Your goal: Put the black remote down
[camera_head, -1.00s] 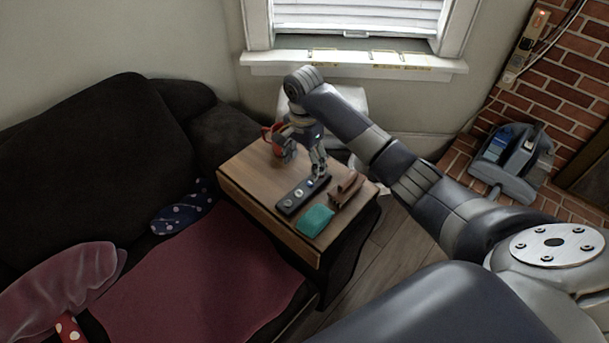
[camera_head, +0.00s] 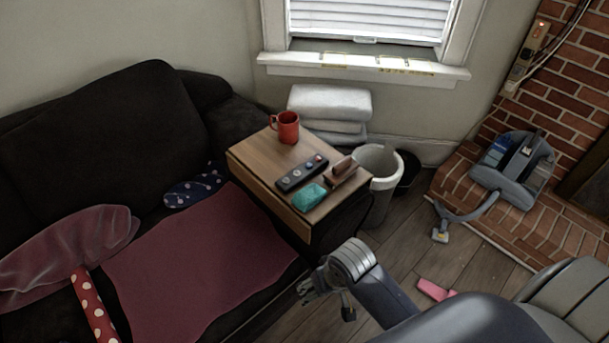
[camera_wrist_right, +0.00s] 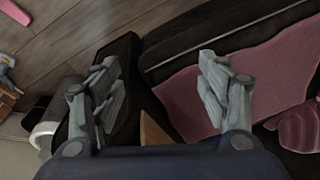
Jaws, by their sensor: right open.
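The black remote (camera_head: 302,173) lies flat on the small wooden side table (camera_head: 262,160). It has several round buttons along its top. My right gripper (camera_head: 322,289) is away from it, low in front of the table and beside the couch. In the right wrist view my right gripper (camera_wrist_right: 163,90) is open, its two fingers wide apart with nothing between them. The remote does not show in that view. My left gripper is not in view.
A red mug (camera_head: 287,127), a teal item (camera_head: 309,197) and a brown item (camera_head: 342,170) share the tabletop with the remote. A dark couch (camera_head: 100,130) stands left. A white bin (camera_head: 378,178) and folded white towels (camera_head: 330,103) stand beyond the table.

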